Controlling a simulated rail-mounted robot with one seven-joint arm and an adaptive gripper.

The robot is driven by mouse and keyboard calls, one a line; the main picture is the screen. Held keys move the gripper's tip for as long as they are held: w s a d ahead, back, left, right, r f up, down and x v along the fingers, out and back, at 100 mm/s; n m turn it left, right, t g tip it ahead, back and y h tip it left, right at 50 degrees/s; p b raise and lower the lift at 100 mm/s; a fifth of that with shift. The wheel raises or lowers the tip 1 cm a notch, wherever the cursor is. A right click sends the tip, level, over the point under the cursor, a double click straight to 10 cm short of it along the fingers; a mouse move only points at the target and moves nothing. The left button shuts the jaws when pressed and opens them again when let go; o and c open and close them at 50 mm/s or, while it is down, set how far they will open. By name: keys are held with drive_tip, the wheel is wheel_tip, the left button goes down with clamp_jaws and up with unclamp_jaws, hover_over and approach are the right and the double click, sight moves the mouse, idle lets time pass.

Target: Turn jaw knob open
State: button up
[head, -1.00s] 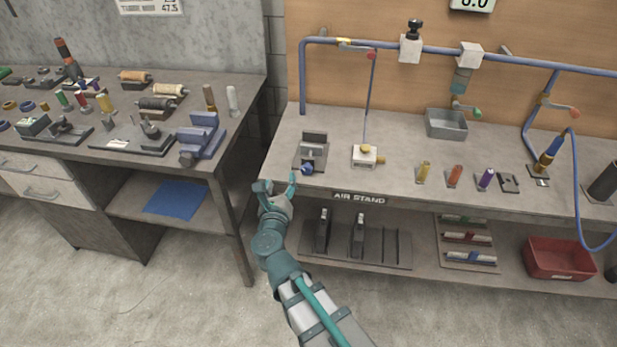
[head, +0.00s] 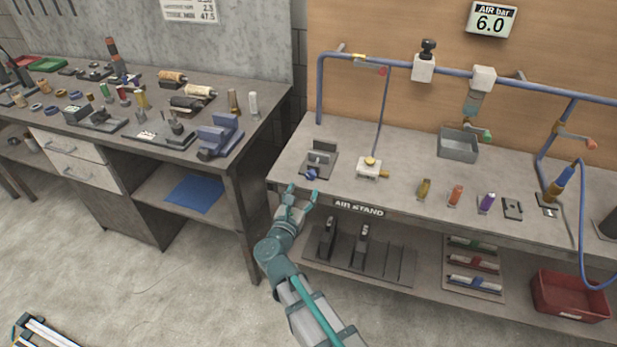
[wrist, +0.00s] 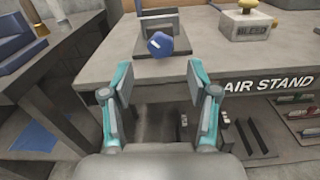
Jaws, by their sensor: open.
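The jaw knob is a blue lobed knob (head: 311,174) on the front of a small grey clamp fixture (head: 321,158), at the front left corner of the air stand bench. In the wrist view the knob (wrist: 160,43) sits ahead of my gripper, above the middle of the picture. My gripper (head: 303,190) is open and empty, just in front of the bench edge and short of the knob. In the wrist view its two teal fingers (wrist: 161,70) stand wide apart with a clear gap to the knob.
A white block with a yellow button (head: 369,168) stands right of the fixture. The bench front edge with the AIR STAND label (head: 359,209) lies close to my gripper. A lower shelf with black holders (head: 345,245) is beneath. Another workbench (head: 150,130) stands at the left.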

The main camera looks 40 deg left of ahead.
sight(310, 177)
drive_tip(key=p+x, duration=0.1)
drive_tip(key=x, duration=0.5)
drive_tip(key=shift+w, duration=0.1)
clamp_jaws()
drive_tip(key=shift+n, duration=0.3)
drive_tip(key=n, duration=0.2)
drive_tip(key=shift+n+b, duration=0.3)
drive_tip(key=shift+b, duration=0.05)
drive_tip(key=shift+n, duration=2.3)
